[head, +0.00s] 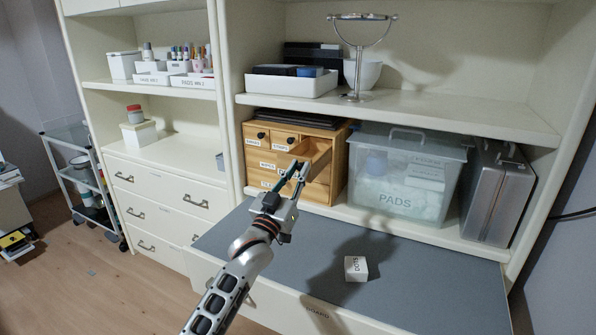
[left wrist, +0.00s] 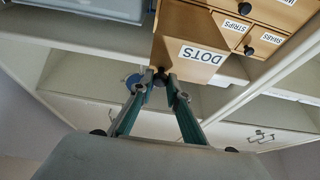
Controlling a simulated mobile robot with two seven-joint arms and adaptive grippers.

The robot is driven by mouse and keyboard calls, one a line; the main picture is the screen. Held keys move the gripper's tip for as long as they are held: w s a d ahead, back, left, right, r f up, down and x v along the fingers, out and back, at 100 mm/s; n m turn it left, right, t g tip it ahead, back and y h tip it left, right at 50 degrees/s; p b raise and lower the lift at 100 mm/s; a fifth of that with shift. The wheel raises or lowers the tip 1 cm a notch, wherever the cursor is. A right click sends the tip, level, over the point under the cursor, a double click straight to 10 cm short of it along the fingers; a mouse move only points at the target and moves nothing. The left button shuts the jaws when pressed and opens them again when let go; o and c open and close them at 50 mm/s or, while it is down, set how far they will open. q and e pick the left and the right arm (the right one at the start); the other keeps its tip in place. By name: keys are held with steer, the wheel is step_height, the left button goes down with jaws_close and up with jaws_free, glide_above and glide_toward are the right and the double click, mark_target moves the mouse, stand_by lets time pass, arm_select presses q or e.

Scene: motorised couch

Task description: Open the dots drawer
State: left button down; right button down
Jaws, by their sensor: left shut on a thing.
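The small wooden chest (head: 338,165) stands on the shelf above the grey desk top. Its upper right drawer, the dots drawer (head: 318,147), stands pulled out with its inside partly showing. The gripper hides the knob in the head view. My right gripper is not in view.
A small white box labelled DOTS (head: 356,268) sits on the grey desk top (head: 440,290). A clear PADS bin (head: 405,185) stands right of the chest, with a silver case (head: 493,190) beyond. A shelf (head: 400,112) runs above the chest. The desk's left part is clear.

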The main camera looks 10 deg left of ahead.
arm_select(q)
steer(key=c, duration=2)
jaws_free()
steer(key=shift+o, duration=0.2)
steer(key=shift+s, duration=0.1)
steer(key=v, duration=1.1)
steer(key=shift+s+f, duration=0.25)
steer(key=shift+s, duration=0.05)
steer(key=shift+a, duration=0.1)
